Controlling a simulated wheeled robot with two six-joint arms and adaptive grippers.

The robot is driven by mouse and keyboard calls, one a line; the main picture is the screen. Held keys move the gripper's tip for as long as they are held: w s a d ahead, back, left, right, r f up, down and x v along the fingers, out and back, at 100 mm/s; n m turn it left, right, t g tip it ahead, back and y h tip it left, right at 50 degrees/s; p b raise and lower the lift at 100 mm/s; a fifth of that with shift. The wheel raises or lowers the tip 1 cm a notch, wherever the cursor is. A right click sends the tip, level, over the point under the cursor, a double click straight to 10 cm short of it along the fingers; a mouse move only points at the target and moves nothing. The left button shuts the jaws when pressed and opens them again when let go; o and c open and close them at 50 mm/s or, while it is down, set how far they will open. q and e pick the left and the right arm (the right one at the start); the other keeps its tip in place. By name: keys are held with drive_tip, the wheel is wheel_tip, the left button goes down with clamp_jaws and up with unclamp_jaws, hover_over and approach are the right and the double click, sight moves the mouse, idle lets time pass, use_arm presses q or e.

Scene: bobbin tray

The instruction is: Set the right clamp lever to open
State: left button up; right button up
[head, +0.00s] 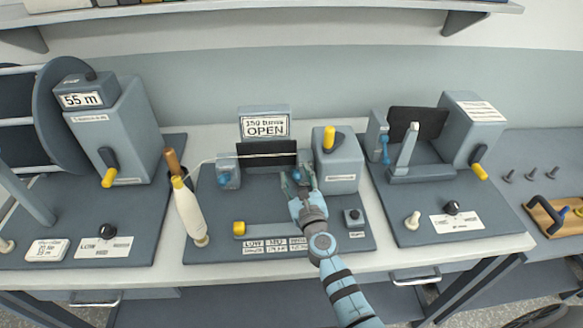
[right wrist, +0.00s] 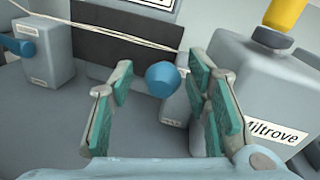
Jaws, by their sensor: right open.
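The right clamp of the middle machine has a blue lever end (right wrist: 162,78), which shows in the right wrist view in the gap between my fingers. Its grey clamp block (right wrist: 177,106) is partly hidden behind my right finger. My right gripper (head: 298,182) is open at this clamp in the head view and covers much of it. Its green-padded fingers (right wrist: 158,98) stand either side of the lever end, with visible gaps. The left clamp also has a blue lever (head: 225,177). My left gripper is not in view.
A thread (right wrist: 110,32) runs across just above the right clamp. A grey housing (head: 338,165) with a yellow-handled lever (head: 328,138) stands close to the right. A dark panel (head: 268,154) and an OPEN sign (head: 265,126) are behind.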

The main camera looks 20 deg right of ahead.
drive_tip(key=shift+w+d, duration=0.1)
drive_tip(key=shift+w, duration=0.05)
drive_tip(key=shift+s+r, duration=0.45)
drive_tip(key=shift+s, duration=0.2)
drive_tip(key=shift+c, duration=0.7)
drive_tip(key=c, duration=0.3)
drive_tip(key=shift+w, duration=0.15)
clamp_jaws()
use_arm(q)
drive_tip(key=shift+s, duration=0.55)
use_arm(e)
drive_tip(key=shift+f, duration=0.1)
